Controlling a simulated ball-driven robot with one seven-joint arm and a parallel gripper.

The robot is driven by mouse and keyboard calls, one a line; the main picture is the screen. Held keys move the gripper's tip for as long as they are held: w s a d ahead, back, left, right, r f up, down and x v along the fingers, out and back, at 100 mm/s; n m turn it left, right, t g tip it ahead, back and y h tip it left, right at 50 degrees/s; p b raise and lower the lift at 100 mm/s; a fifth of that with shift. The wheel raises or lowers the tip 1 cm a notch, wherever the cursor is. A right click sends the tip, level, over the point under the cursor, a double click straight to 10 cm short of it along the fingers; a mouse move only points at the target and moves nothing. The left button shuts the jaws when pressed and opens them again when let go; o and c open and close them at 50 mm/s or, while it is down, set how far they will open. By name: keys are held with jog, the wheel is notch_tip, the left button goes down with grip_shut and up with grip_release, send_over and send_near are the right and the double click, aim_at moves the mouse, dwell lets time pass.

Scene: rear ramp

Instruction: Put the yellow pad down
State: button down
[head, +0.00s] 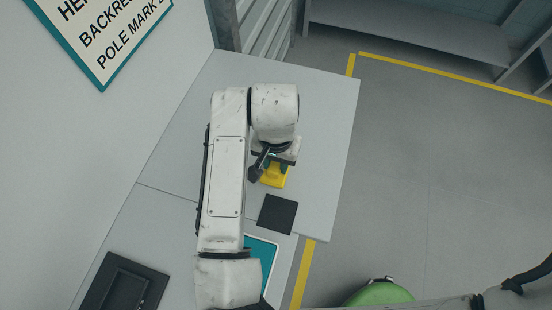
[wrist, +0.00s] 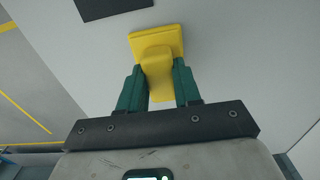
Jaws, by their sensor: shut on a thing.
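The yellow pad (head: 273,178) shows under my arm's end in the head view, over the pale grey table (head: 330,130). In the wrist view the yellow pad (wrist: 157,45) has a wide flat part and a narrower part between the two green fingers. My gripper (wrist: 160,85) is shut on that narrower part. In the head view my gripper (head: 271,168) is partly hidden by my arm. I cannot tell whether the pad touches the table or is held just above it.
A dark square (head: 278,214) lies on the table close to the pad. A black tray (head: 124,284) and a teal-edged panel (head: 262,256) are nearer the bottom. A green round object (head: 380,292) is at the bottom right. The table's right side is clear.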

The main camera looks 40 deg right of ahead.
aim_at(276, 164)
jog(key=shift+f, duration=0.1)
jog(key=c, duration=0.8)
grip_release()
notch_tip(276, 164, up, 12)
jog(key=shift+r, duration=0.15)
dwell(0.4)
